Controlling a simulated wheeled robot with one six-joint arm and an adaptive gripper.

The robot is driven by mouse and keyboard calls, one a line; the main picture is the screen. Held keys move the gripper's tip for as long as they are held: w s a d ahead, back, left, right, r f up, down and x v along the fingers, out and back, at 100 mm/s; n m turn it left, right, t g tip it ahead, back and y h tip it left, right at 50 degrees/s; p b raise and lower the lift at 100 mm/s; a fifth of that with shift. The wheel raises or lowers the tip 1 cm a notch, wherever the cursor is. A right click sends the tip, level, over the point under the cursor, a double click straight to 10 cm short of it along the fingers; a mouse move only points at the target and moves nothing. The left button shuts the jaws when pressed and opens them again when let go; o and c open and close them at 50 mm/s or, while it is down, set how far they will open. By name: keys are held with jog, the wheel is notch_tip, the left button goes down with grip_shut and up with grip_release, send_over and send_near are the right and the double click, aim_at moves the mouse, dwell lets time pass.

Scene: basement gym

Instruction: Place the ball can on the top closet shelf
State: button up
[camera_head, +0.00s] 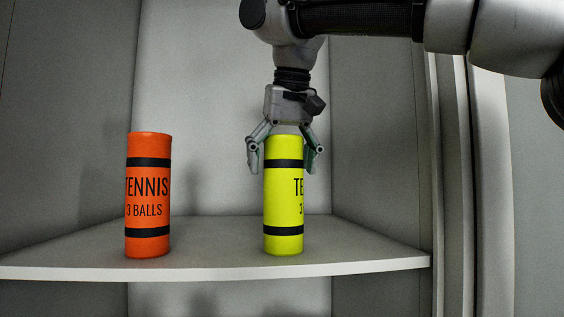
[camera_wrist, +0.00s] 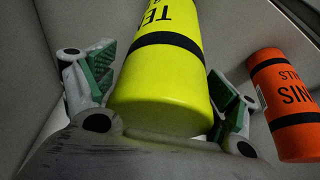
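A yellow tennis ball can (camera_head: 284,205) stands upright on the white closet shelf (camera_head: 210,245), right of its middle. My gripper (camera_head: 284,160) points down over the can's top, with one finger on each side. The fingers are spread, and a narrow gap shows beside the can, so it looks open. In the wrist view the yellow can (camera_wrist: 165,80) lies between the green finger pads, its near end close to the palm. An orange tennis ball can (camera_head: 147,200) stands upright on the same shelf to the left; it also shows in the wrist view (camera_wrist: 285,105).
Closet side walls (camera_head: 375,140) rise left and right of the shelf. The shelf is bare between the two cans and to the right of the yellow can. Open space shows below the shelf.

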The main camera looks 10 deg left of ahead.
jog(key=shift+r, duration=0.1)
jog(key=v, duration=1.2)
dwell(0.5)
